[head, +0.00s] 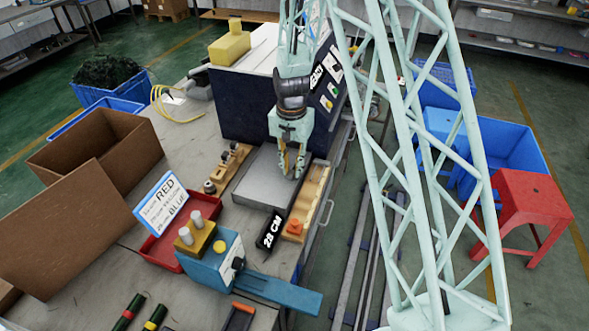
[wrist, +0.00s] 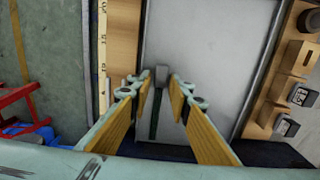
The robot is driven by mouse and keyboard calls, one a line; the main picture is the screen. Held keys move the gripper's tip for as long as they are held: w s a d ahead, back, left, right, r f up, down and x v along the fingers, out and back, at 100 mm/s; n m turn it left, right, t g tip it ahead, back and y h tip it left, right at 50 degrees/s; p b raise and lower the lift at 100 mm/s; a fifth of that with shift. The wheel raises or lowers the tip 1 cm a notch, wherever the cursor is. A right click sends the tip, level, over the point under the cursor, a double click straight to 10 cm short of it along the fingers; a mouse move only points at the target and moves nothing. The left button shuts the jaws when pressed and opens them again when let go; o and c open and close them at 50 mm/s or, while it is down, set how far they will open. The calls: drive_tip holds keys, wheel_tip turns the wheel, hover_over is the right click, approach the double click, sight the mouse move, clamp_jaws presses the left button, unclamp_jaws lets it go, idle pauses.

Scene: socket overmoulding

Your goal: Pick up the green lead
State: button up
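My gripper (head: 291,172) points down over the grey plate (head: 262,190) on the bench. In the wrist view its two yellow-padded fingers (wrist: 160,88) stand apart, with a gap between them. A thin dark green strip (wrist: 154,118) with a grey block (wrist: 161,75) at its far end shows between the fingers; it looks like the green lead. No finger clearly touches it. How high the fingertips are above it cannot be told. The lead cannot be made out in the head view.
A wooden strip with an orange piece (head: 294,227) lies right of the plate, and a wooden holder (head: 229,168) lies left. A dark panelled box (head: 245,105) stands behind. A red tray (head: 163,248), blue press (head: 215,265) and cardboard boxes (head: 92,140) are nearer the left.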

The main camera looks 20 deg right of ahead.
drive_tip(key=shift+c, duration=0.4)
drive_tip(key=c, duration=0.5)
drive_tip(key=shift+o, duration=0.2)
drive_tip(key=shift+r, duration=0.1)
drive_tip(key=shift+r+p, duration=0.35)
drive_tip(key=shift+r, duration=1.2)
drive_tip(key=shift+s+r, duration=0.15)
drive_tip(key=shift+r, duration=0.05)
drive_tip(key=s+r, duration=0.1)
drive_tip(key=s, duration=1.4)
drive_tip(key=shift+s+r+p, duration=0.15)
drive_tip(key=shift+s+p, duration=0.2)
drive_tip(key=shift+p, duration=0.05)
